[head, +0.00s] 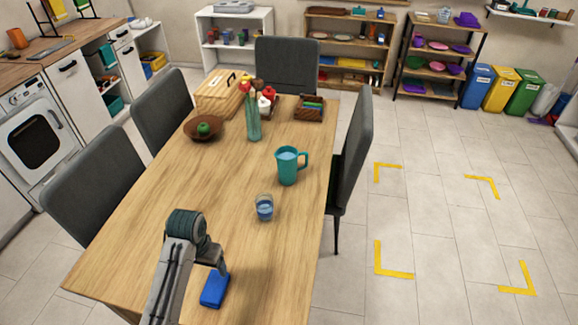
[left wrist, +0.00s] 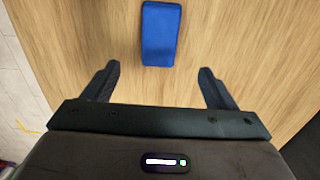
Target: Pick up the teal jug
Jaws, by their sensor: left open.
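The teal jug (head: 287,168) stands upright on the wooden table, near its right edge, with its handle to the right. It holds something pale blue. My left gripper (head: 219,268) is low over the near part of the table, well short of the jug. In the left wrist view my left gripper (left wrist: 159,70) has its fingers wide apart with nothing between them. A blue block (left wrist: 161,34) lies on the table just beyond the fingertips; it also shows in the head view (head: 214,289). The jug is not in the left wrist view. My right gripper is not in view.
A glass of blue liquid (head: 264,208) stands between my left gripper and the jug. Behind the jug are a vase with flowers (head: 254,122), a brown bowl (head: 204,128) and a wooden crate (head: 310,108). A grey chair (head: 352,150) is close on the right. The table's left-middle is clear.

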